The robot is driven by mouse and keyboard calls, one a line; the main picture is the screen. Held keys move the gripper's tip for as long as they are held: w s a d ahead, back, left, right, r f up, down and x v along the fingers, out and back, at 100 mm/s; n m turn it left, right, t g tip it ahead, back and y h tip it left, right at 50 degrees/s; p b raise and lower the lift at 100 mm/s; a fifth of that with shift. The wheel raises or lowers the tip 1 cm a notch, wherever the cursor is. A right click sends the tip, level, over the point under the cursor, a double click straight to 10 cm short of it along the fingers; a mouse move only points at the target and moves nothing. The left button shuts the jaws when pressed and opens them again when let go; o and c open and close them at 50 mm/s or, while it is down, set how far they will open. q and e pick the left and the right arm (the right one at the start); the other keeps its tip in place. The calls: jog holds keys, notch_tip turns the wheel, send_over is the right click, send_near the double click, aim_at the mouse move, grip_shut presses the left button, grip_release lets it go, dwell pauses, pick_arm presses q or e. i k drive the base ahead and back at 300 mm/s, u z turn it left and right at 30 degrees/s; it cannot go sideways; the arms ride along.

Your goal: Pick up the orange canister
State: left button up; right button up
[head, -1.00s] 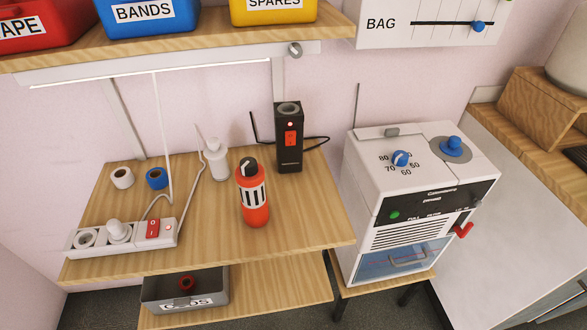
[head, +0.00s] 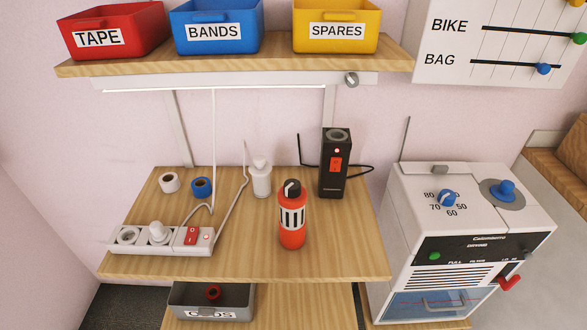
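The orange canister (head: 292,233) stands upright near the middle of the wooden table (head: 345,262) in the head view. It has a black cap and a white label with black bars. Nothing touches it that I can see. Neither of my grippers is in the head view.
A black device (head: 334,170) stands behind the canister to the right, a white bottle (head: 260,178) behind to the left. A power strip (head: 160,238) lies at left near two tape rolls (head: 201,187). A shelf (head: 240,58) with bins hangs above. A white machine (head: 455,230) stands right.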

aim_at(292, 221)
jog(key=k, duration=1.25)
jog(key=u, duration=0.85)
jog(key=i, duration=1.35)
jog(key=z, duration=0.4)
